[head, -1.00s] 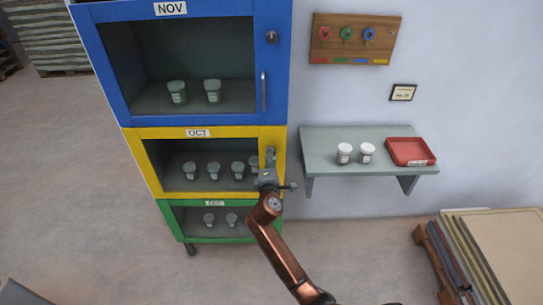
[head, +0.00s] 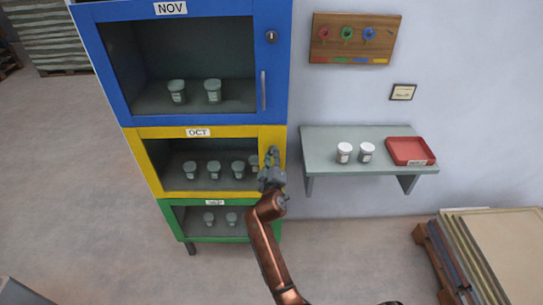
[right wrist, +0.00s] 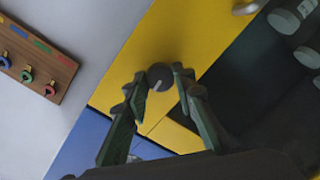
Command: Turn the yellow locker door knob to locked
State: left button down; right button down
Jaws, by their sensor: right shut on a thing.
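The yellow locker door (head: 220,132), labelled OCT, is the middle of three stacked doors and is closed. Its knob (right wrist: 160,75) is round and dark with a pale pointer line, and sits on the yellow frame. In the head view my gripper hides the knob. My right gripper (head: 271,156) is at the right side of the yellow door. In the right wrist view its two fingers (right wrist: 160,84) stand on either side of the knob, shut on it. The pointer line slants down and left in that view. My left gripper is not in view.
The blue door (head: 274,90) is above and the green door (head: 180,222) below. A grey shelf (head: 320,150) with two white-lidded jars and a red tray (head: 412,163) is to the right. A wooden peg board (head: 352,50) hangs above. Pallets (head: 430,260) stand at lower right.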

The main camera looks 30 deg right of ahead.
jog(key=shift+m, duration=0.6)
jog(key=c, duration=1.6)
grip_release()
notch_tip(320, 180, up, 10)
